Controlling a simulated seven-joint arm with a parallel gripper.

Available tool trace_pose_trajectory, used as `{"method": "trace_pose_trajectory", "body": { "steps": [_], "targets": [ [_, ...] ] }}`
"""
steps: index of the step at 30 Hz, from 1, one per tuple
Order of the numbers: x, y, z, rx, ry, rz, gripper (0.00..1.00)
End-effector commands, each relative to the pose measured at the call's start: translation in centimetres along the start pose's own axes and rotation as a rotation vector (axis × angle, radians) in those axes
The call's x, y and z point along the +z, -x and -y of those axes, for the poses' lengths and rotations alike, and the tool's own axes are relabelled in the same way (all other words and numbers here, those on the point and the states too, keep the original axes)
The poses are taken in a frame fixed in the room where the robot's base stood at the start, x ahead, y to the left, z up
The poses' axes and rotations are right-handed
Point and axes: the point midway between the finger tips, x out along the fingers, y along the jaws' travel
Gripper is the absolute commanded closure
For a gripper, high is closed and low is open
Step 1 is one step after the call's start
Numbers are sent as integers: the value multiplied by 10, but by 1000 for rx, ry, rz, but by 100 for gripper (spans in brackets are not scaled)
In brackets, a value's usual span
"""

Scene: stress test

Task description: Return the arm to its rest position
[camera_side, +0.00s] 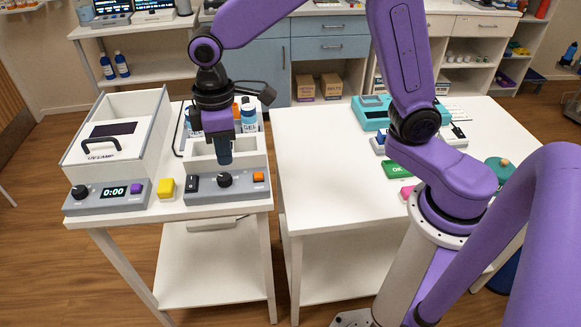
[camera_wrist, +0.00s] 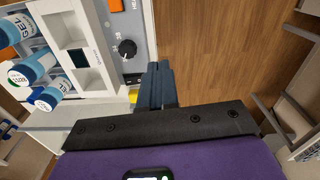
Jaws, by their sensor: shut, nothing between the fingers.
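My gripper (camera_side: 224,158) is at the end of my purple arm and points down over the white heater unit on the left table in the side view. Its dark fingers are together with nothing between them. In the wrist view the closed fingers (camera_wrist: 158,85) show beside the unit's grey panel, with floor beyond. The heater unit (camera_side: 256,163) has a black knob (camera_side: 225,179) and an orange button (camera_side: 258,176) on its front. Whether the fingertips touch the unit cannot be told.
Left of the gripper stand a white UV lamp box (camera_side: 150,125), a grey timer (camera_side: 108,196) and a yellow cube (camera_side: 166,187). Blue-labelled gel bottles (camera_side: 249,116) stand behind the gripper. The right table (camera_side: 318,190) has a clear left part; a teal device (camera_side: 371,113) and a green OK block (camera_side: 397,170) lie further right.

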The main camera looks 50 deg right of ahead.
Motion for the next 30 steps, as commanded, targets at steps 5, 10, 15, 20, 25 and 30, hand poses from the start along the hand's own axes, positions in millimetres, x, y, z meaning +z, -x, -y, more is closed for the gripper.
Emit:
{"method": "trace_pose_trajectory", "body": {
  "steps": [5,10,15,20,25,30],
  "targets": [
    [58,14,27,-1,50,-6,100],
    [115,20,49,-2,95,-12,100],
    [176,20,67,-4,142,-16,100],
    [223,17,79,-6,179,-19,100],
    [251,13,84,-7,202,-20,100],
    [257,12,86,-7,207,-20,100]
  ]
}}
